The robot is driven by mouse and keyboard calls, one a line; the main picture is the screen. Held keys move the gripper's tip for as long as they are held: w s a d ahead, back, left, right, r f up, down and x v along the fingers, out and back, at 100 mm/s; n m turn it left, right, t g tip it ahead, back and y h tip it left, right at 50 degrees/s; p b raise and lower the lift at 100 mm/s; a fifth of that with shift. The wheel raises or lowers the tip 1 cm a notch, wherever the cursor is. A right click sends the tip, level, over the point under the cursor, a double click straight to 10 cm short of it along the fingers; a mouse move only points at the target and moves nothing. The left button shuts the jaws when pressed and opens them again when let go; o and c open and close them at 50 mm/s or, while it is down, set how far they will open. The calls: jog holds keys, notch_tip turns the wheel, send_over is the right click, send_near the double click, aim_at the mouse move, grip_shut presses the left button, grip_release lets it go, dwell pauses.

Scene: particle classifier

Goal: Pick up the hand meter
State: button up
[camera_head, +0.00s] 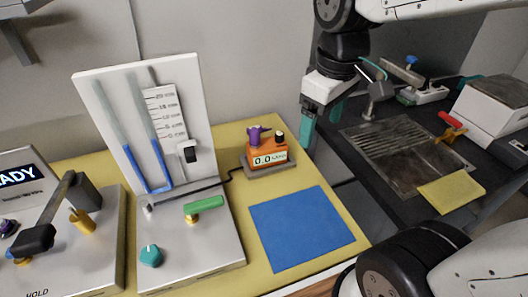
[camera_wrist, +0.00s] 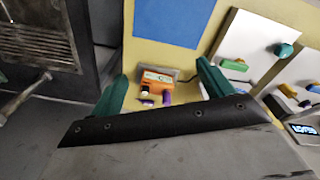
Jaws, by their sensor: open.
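The hand meter (camera_head: 267,153) is a small orange box with a "0.0" display, a purple knob and a black knob on top. It sits on a grey stand (camera_head: 284,166) on the yellow table, behind the blue mat. My gripper (camera_head: 307,124) is up and to the right of the meter in the head view, apart from it, with teal fingers. In the wrist view the hand meter (camera_wrist: 156,84) shows between the two spread teal fingers (camera_wrist: 162,88), beyond them. The gripper is open and empty.
A blue mat (camera_head: 300,227) lies in front of the meter. A white manometer board (camera_head: 140,125) with blue tubes stands at left, and a dark cable runs from it to the meter. A black bench (camera_head: 370,190) with a sink is at right, across a gap.

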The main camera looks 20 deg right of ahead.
jog(key=w+a+f+n, duration=0.1)
jog(key=w+f+n, duration=0.2)
jog(key=w, duration=0.3)
jog(key=w+a+f+n, duration=0.1)
jog(key=w+f+n, duration=0.1)
jog(key=w+n, duration=0.3)
jog(key=n+g, duration=0.1)
jog(key=n, duration=0.3)
send_over(267, 143)
jog(key=a, duration=0.1)
jog(key=f, duration=0.8)
jog(key=shift+s, duration=0.3)
jog(key=shift+w+a+f, duration=0.1)
jog(key=shift+w+f, duration=0.05)
jog(key=shift+f, duration=0.1)
jog(key=f, duration=0.5)
jog(key=d+f, duration=0.1)
jog(key=f, duration=0.1)
jog(key=shift+w+d+f, duration=0.1)
jog(key=shift+f, duration=0.2)
jog(key=c, duration=1.2)
jog(key=shift+c, duration=0.7)
jog(key=shift+r, duration=0.1)
